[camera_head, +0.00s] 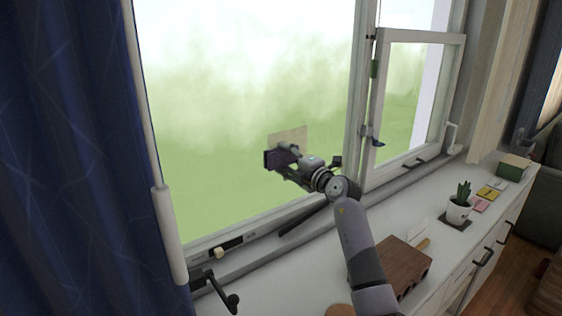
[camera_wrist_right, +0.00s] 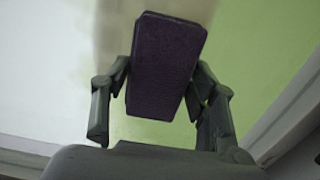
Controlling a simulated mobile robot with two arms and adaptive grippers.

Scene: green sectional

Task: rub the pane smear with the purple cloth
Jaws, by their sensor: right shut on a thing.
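The purple cloth (camera_head: 279,158) is a folded dark purple pad. My right gripper (camera_head: 284,157) is shut on it and holds it up in front of the window pane (camera_head: 215,90). In the right wrist view the cloth (camera_wrist_right: 166,62) stands between the two fingers (camera_wrist_right: 158,100). The pane smear (camera_head: 291,136) is a pale beige rectangular patch on the glass, just above and behind the cloth, partly hidden by the gripper. It also shows as a brownish area (camera_wrist_right: 118,35) behind the cloth in the right wrist view. I cannot tell whether the cloth touches the glass. My left gripper is not in view.
A white cabinet top (camera_head: 300,270) runs below the window. It carries a brown wooden block (camera_head: 403,266), a potted cactus (camera_head: 459,207) and a green box (camera_head: 513,167). A blue curtain (camera_head: 80,150) hangs at left. A window handle (camera_head: 226,293) juts out at lower left.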

